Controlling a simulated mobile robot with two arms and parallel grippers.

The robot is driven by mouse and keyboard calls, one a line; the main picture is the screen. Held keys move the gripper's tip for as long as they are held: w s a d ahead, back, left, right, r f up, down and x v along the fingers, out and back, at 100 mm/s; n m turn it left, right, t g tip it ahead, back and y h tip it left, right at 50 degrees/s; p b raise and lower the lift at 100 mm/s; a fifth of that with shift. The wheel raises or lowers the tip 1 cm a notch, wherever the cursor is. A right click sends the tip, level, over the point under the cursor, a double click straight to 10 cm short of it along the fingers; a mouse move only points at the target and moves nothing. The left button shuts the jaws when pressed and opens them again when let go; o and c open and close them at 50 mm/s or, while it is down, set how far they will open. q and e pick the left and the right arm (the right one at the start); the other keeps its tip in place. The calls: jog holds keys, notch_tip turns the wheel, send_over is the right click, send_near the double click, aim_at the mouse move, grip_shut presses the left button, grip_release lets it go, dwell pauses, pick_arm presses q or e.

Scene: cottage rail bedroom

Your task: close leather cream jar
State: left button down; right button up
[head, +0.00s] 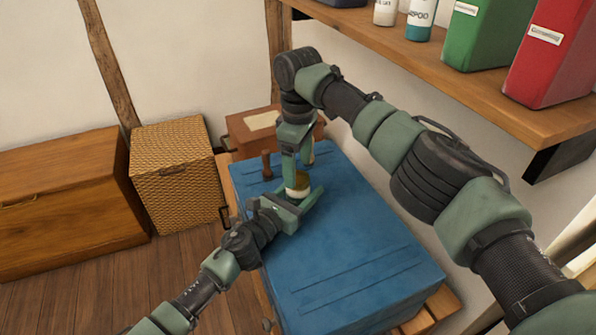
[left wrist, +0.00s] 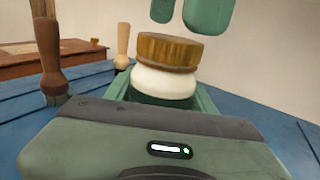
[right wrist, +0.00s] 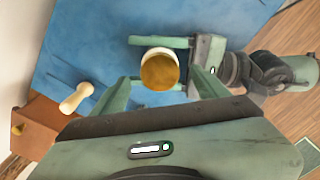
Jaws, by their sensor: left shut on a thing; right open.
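The leather cream jar has a white body (left wrist: 163,84) and a brown-gold lid (left wrist: 168,50) resting on top. Whether the lid is fully tightened cannot be told. The jar stands upright on or just above the blue chest top; its base is hidden. My left gripper (head: 297,196) is shut around the jar body from the side. My right gripper (right wrist: 162,88) points down from above, open, with its fingers on either side of the lid in its own view. In the left wrist view, its fingertips (left wrist: 183,12) hang just above the lid, apart from it.
A dark wooden-handled tool (left wrist: 49,50) and a pale wooden one (right wrist: 76,97) stand behind the jar. A shelf (head: 430,62) with bottles and binders overhangs at right. A brown box (head: 247,134) is behind. The blue chest top (head: 350,235) is clear in front.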

aim_at(291, 201)
notch_tip(291, 201, up, 10)
jog(key=shift+f, duration=0.2)
pick_arm(q)
jog(key=shift+c, duration=2.2)
grip_release()
jog(key=shift+v, duration=3.95)
pick_arm(e)
jog(key=shift+r, duration=0.2)
pick_arm(q)
jog(key=shift+p, duration=0.3)
